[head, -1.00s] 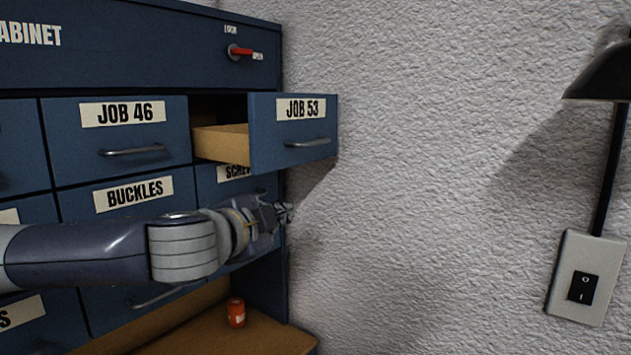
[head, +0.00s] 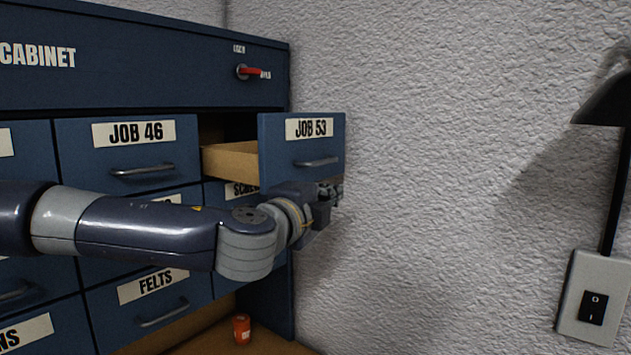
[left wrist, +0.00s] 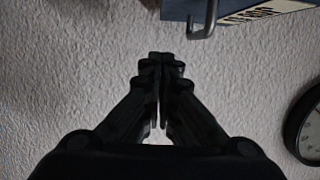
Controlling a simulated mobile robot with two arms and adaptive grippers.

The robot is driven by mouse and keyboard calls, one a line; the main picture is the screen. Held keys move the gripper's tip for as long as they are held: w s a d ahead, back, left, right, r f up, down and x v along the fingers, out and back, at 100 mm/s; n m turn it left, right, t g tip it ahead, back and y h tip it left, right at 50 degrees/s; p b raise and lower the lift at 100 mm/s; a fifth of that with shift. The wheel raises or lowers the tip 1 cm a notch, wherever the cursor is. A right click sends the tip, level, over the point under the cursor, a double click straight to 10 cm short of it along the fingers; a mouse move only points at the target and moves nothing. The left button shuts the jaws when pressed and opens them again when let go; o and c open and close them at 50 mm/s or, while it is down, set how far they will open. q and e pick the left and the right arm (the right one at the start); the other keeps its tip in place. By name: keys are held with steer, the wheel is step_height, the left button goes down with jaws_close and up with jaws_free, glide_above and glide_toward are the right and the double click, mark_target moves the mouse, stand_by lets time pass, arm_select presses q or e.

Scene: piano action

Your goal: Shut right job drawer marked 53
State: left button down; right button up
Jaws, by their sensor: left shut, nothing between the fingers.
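The JOB 53 drawer (head: 290,150) is pulled out of the blue cabinet, and its wooden side and dark opening show in the head view. Its bar handle (head: 316,162) is on the drawer front. My left gripper (head: 338,190) is just below the lower right part of the drawer front, shut and empty. In the left wrist view, my shut left gripper (left wrist: 160,58) points toward the textured wall, and the drawer's handle (left wrist: 203,28) and label hang at the top edge. I cannot tell whether the gripper touches the drawer. My right gripper is not in view.
The JOB 46 drawer (head: 128,155) is shut to the left. A red lock lever (head: 250,72) sits above. A white textured wall (head: 440,180) stands close on the right, with a switch (head: 592,305). An orange can (head: 242,328) stands on the wooden ledge below.

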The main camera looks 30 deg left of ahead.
arm_select(q)
steer(key=shift+w+a+p, duration=0.9)
steer(key=shift+w+a, duration=0.05)
steer(key=shift+a, duration=0.2)
steer(key=shift+w+a+p, duration=0.9)
steer(key=shift+w+a, duration=0.05)
steer(key=shift+a, duration=0.2)
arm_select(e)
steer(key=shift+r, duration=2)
arm_select(q)
steer(key=shift+a, duration=0.1)
